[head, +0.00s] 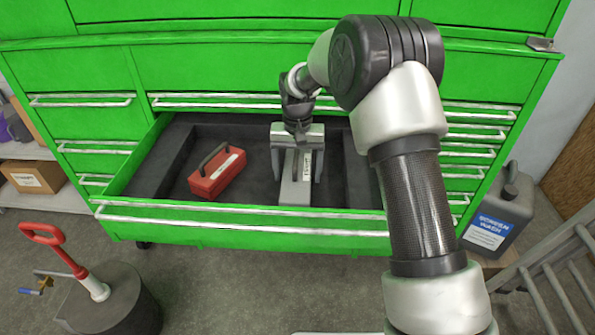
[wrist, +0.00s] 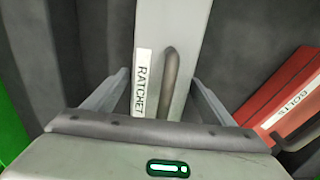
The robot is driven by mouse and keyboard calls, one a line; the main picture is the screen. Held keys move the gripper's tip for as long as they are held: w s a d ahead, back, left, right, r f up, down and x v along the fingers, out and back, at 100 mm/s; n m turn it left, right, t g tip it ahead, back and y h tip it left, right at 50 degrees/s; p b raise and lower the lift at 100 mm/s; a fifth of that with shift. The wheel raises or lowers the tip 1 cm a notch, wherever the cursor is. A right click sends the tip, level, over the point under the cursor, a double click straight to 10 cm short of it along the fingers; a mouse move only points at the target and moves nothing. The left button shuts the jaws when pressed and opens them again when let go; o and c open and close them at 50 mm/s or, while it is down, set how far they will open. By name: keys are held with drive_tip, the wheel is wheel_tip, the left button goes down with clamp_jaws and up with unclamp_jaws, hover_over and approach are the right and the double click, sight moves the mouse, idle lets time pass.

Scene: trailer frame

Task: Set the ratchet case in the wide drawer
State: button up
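The ratchet case (head: 296,186) is a long grey box with a dark handle and a white label reading RATCHET. It lies in the open wide drawer (head: 240,218), toward the middle, its near end close to the drawer's front. In the wrist view the case (wrist: 182,35) runs away from me between my fingers. My gripper (head: 297,170) points down over the case, fingers spread wide on either side of it. The fingers look slightly apart from its sides. Whether the case rests fully on the drawer floor is hard to see.
A red case (head: 217,172) labelled BOLTS lies left of the ratchet case, with a gap between. Raised dark blocks line the drawer's ends. The green cabinet (head: 205,70) stands behind. A grey jug (head: 500,212) is at right; a red-handled tool (head: 62,250) is front left.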

drive_tip(key=shift+r, duration=0.1)
wheel_tip(320, 180, up, 12)
drive_tip(key=shift+r+p, duration=0.1)
drive_tip(key=shift+p, duration=1.15)
drive_tip(key=s+d+r+t, duration=0.3)
drive_tip(key=s+d+r, duration=0.7)
drive_tip(key=s+r, duration=0.45)
drive_tip(key=s+d+t, duration=0.1)
drive_tip(key=s+d, duration=0.2)
drive_tip(key=s, duration=0.5)
drive_tip(key=s+d+f+t, duration=0.1)
drive_tip(key=s+d, duration=0.1)
drive_tip(key=s, duration=0.7)
drive_tip(key=shift+d+f+t, duration=0.15)
drive_tip(key=shift+d+t, duration=0.15)
drive_tip(key=shift+d, duration=0.1)
